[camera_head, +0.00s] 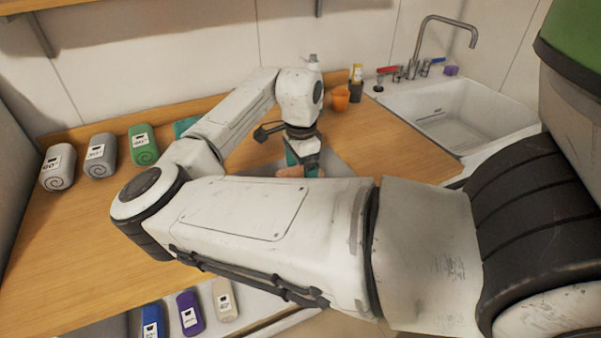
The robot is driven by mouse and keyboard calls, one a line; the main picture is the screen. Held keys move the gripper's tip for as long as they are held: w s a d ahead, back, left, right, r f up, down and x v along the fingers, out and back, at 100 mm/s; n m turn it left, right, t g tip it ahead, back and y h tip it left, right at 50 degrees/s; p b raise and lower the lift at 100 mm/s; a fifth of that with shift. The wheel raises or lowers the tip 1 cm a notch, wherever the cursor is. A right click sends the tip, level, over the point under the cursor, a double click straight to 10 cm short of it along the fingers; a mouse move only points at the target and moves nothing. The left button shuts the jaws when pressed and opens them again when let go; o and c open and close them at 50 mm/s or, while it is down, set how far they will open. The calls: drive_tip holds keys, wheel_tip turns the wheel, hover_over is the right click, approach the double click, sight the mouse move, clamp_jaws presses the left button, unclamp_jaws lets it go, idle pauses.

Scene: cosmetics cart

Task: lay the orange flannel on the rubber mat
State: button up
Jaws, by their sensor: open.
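My gripper (302,165) points down near the middle of the worktop, partly hidden behind my own arm. Its jaws are open. A peach-orange piece (289,171) shows right under and beside the fingertips; it looks like the orange flannel, mostly hidden by my arm. I cannot tell whether the fingers touch it. A pale grey flat area (335,165) shows around and behind the fingertips. It may be the rubber mat, but most of it is hidden.
An orange cup (340,99) stands near the sink (455,112).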

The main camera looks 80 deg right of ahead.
sight(301, 171)
wheel_tip(301, 171, up, 11)
idle(0.3)
idle(0.5)
